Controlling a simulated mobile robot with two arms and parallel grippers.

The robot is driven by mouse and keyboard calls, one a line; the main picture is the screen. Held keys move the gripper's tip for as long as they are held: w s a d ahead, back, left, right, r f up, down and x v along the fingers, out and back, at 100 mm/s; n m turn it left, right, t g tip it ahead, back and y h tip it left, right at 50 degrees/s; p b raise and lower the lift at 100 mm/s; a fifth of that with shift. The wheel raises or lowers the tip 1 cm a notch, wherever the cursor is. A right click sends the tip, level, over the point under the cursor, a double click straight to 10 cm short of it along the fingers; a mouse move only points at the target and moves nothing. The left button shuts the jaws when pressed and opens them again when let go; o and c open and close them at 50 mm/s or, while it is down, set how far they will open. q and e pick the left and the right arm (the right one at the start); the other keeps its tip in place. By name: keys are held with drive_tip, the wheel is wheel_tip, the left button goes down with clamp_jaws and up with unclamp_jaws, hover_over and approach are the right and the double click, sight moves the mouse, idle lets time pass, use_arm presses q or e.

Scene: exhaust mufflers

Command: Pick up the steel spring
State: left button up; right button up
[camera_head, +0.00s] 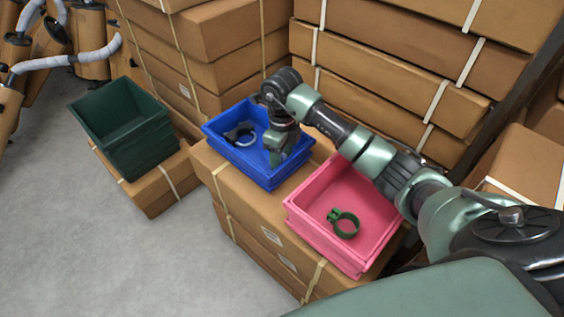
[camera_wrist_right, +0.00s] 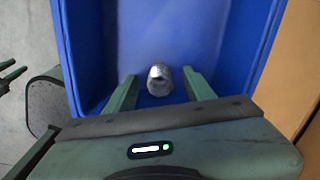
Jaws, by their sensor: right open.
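A small silvery cylindrical piece (camera_wrist_right: 160,80), which looks like the steel spring, lies in the blue crate (camera_wrist_right: 95,40). Its coils are too small to make out. My right gripper (camera_wrist_right: 159,76) is open, with one finger on each side of the piece and visible gaps to it. In the head view my right gripper (camera_head: 277,158) reaches down into the right part of the blue crate (camera_head: 236,162) and hides the piece there. My left gripper is not in the head view.
A grey and black ring clamp (camera_head: 242,135) lies in the blue crate. A pink crate (camera_head: 310,225) beside it holds a green clamp (camera_head: 344,223). A dark green crate (camera_head: 125,140) stands on a box at left. Stacked cardboard boxes (camera_head: 390,85) rise behind; grey floor is clear at left.

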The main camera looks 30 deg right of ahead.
drive_tip(key=shift+f, duration=0.15)
clamp_jaws()
